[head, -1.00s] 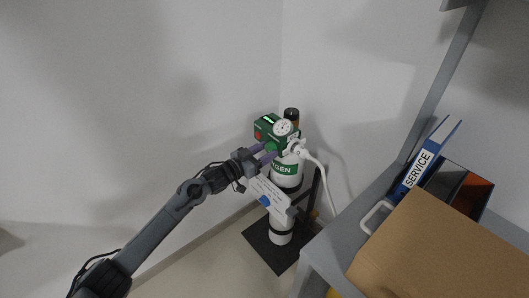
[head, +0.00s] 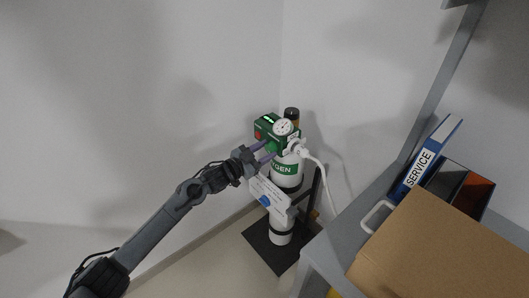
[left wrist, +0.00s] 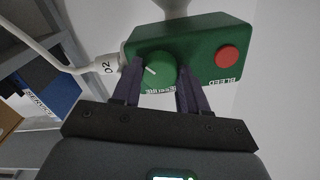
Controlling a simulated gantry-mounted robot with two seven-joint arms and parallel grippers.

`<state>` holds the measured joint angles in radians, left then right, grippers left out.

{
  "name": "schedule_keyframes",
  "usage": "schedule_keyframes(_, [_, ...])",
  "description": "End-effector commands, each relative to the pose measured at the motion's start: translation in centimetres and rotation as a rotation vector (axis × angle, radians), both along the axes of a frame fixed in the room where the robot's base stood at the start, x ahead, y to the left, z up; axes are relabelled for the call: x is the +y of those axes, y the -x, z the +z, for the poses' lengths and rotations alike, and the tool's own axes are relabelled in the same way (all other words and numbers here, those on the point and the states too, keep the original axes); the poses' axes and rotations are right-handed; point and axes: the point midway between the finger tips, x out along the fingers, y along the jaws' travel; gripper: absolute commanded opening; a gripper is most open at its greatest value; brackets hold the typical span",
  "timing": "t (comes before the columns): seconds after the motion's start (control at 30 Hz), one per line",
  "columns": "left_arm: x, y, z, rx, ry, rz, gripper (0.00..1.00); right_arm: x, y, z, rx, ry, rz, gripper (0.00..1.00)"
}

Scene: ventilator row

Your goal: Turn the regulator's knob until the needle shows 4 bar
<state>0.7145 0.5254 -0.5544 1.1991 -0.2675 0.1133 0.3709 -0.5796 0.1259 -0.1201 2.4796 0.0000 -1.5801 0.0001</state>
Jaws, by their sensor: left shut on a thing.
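The green regulator (head: 266,131) sits on top of the white oxygen cylinder (head: 284,180). Its round white gauge (head: 283,127) faces up; the needle is too small to read. In the left wrist view the regulator body (left wrist: 200,45) carries a round green knob (left wrist: 157,73) with a white pointer line slanting to the upper left. My left gripper (head: 269,151) reaches in from the left and is shut on the knob, one finger on each side, as the left wrist view (left wrist: 157,92) shows. The fingers hide part of the knob in the head view. My right gripper is not in view.
A red button (left wrist: 228,58) is beside the knob. A white hose (head: 320,170) leaves the regulator on the right. A grey shelf (head: 345,240) at right holds a cardboard box (head: 450,250) and a blue binder (head: 432,155). Open floor lies left of the cylinder.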

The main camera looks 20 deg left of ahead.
Motion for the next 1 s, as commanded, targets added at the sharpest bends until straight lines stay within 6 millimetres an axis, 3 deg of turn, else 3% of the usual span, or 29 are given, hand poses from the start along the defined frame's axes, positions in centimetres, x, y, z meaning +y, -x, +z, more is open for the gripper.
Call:
schedule_keyframes(0.6, [0.2, -0.1, -0.1, -0.286, -0.502, 0.001, 0.13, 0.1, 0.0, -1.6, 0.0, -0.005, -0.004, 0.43])
schedule_keyframes(1.0, [0.2, -0.1, 0.0, -0.41, -0.72, 0.001, 0.13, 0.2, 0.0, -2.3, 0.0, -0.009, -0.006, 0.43])
